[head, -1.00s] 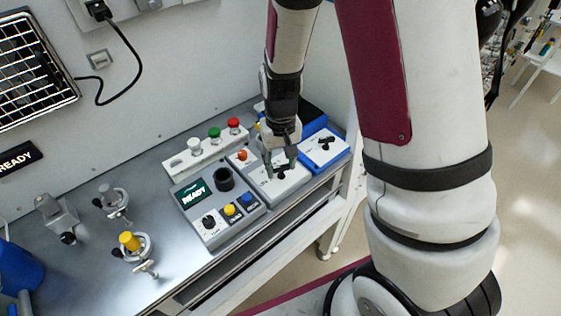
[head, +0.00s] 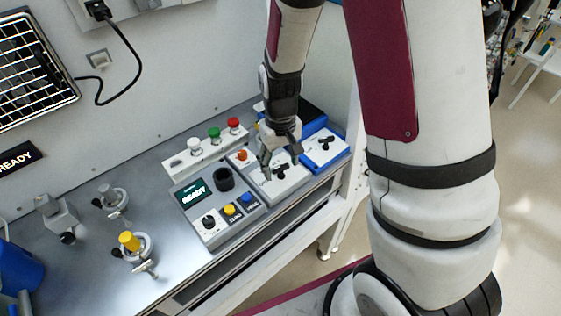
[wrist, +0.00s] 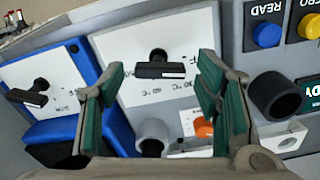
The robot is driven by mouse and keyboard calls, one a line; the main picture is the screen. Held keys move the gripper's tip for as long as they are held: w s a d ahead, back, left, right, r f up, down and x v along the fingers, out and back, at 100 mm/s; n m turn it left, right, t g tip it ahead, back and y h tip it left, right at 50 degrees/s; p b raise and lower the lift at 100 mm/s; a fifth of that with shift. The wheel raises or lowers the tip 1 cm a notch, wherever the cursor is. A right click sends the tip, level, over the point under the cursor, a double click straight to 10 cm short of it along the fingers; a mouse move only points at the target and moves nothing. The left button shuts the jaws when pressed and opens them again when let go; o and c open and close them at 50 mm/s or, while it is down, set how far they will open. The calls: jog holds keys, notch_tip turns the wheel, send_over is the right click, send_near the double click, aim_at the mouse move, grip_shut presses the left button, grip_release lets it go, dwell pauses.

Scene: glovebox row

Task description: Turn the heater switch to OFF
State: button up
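The heater switch is a black bar knob on a white panel marked with °C values; it shows in the head view (head: 281,171) and the wrist view (wrist: 160,68). In the wrist view its bar lies nearly level across the picture, with a pale line on its right half. The 30 °C and 40 °C marks are below it, and a partly hidden letter F is to its right. My gripper (head: 280,162) is over this panel. In the wrist view my gripper (wrist: 160,88) is open, with green-padded fingers apart on either side of the knob and nothing between them touching it.
A blue-framed box with another black knob (wrist: 28,97) is close on the left in the wrist view. On the other side stands a grey READY unit (head: 196,194) with a black cup and buttons. Behind are white, green and red buttons (head: 214,133).

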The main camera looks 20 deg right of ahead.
notch_tip(320, 180, up, 12)
dwell(0.8)
dwell(0.6)
notch_tip(320, 180, up, 10)
jog(key=t, duration=0.2)
send_over(280, 166)
jog(key=s, duration=0.6)
jog(key=s+r+t, duration=0.3)
jog(key=s+r, duration=0.3)
jog(key=s, duration=0.4)
jog(key=shift+s+d+r+m+t, duration=0.2)
jog(key=shift+r+m+t, duration=0.1)
jog(key=shift+m, duration=0.1)
